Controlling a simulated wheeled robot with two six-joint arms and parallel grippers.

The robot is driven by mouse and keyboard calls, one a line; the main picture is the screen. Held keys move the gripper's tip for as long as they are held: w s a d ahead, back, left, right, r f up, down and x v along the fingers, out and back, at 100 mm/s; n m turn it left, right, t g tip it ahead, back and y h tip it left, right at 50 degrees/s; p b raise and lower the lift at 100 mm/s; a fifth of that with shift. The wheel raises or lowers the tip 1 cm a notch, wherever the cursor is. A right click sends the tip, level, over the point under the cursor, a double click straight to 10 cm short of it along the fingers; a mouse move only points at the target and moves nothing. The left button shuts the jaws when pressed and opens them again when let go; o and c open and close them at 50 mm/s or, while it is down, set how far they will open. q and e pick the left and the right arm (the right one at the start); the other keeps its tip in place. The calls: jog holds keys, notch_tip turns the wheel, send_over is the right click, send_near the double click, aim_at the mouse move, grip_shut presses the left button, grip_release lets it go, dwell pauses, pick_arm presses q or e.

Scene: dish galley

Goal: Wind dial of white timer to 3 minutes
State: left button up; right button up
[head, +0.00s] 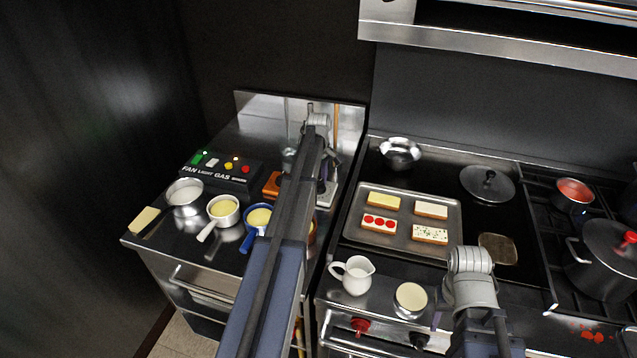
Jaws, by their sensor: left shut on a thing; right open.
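The white timer (326,199) stands at the back right of the left steel counter, mostly hidden behind my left arm. Only its pale lower edge shows, and its dial and scale cannot be read. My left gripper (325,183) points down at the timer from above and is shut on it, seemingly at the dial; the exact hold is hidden. An orange timer (271,186) stands just left of it, partly covered by my arm. My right gripper (471,262) is over the front of the stove, open and apart from anything; its fingers are hidden by its wrist.
A black switch box (224,171) and several pans of pale contents stand left of the arm. A baking tray (348,226) with several toasts, a white jug (354,277), a steel bowl (400,152) and a lidded pan (487,184) are to the right.

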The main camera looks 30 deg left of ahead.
aim_at(319, 182)
pick_arm(q)
jog(key=m, duration=0.6)
jog(key=shift+m, duration=0.3)
dwell(0.4)
jog(key=o, duration=1.4)
jog(key=shift+c, duration=0.2)
jog(key=shift+r, duration=0.15)
notch_tip(319, 182, up, 8)
jog(key=p, duration=0.8)
jog(key=shift+f, duration=0.2)
